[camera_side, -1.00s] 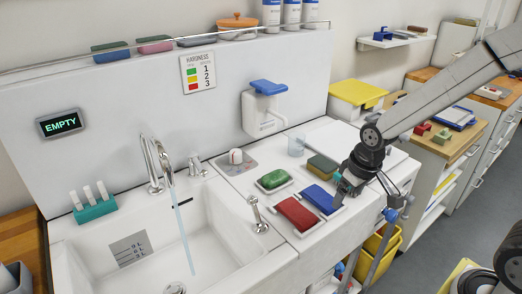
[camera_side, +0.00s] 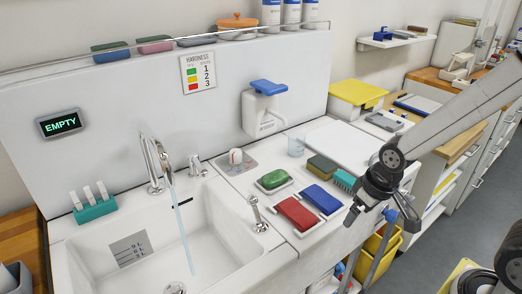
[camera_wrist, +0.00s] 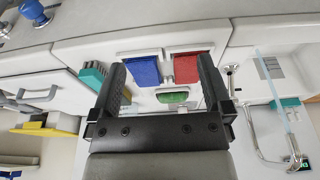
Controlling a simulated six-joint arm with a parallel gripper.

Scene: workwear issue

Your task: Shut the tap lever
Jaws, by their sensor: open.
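The chrome tap (camera_side: 153,165) stands behind the white sink (camera_side: 205,240), and a thin blue stream runs from its spout into the basin. A small chrome handle (camera_side: 197,166) stands just right of the tap. A separate chrome lever (camera_side: 258,214) stands upright but tilted on the sink's right rim; it also shows in the wrist view (camera_wrist: 232,72). I cannot tell which of the two is the tap lever. My gripper (camera_side: 380,213) is open and empty, at the counter's front right, apart from both. The wrist view shows its two fingers (camera_wrist: 162,66) spread.
Between my gripper and the sink lie a blue sponge (camera_side: 321,199), a red sponge (camera_side: 296,212) and a green soap (camera_side: 274,179). A teal brush (camera_side: 345,180) lies beside my gripper. A display (camera_side: 61,123) on the backsplash reads EMPTY. A dispenser (camera_side: 265,108) hangs behind.

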